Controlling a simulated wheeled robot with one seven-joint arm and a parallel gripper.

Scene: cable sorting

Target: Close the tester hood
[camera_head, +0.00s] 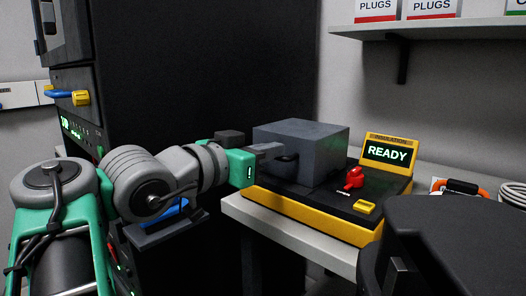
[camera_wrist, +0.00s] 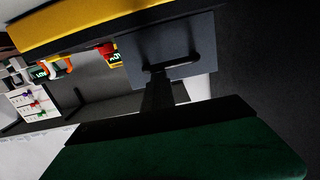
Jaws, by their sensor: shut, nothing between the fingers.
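The insulation tester (camera_head: 310,215) has a yellow base with a black top and stands on a light table. Its dark grey box-shaped hood (camera_head: 318,150) sits over the left part of the base, with its top about level. I see no clear gap under it, but my gripper hides part of its near side. My gripper (camera_head: 280,150) is shut and empty, with its fingertips at the hood's left face. In the wrist view the fingertips (camera_wrist: 158,78) are close to the hood panel (camera_wrist: 185,45); I cannot tell whether they touch.
The tester's display (camera_head: 388,151) reads READY. A red knob (camera_head: 354,178) and a yellow button (camera_head: 365,207) are right of the hood. A tall black cabinet (camera_head: 200,70) stands behind my arm at left. A shelf (camera_head: 430,28) with plug boxes hangs at upper right.

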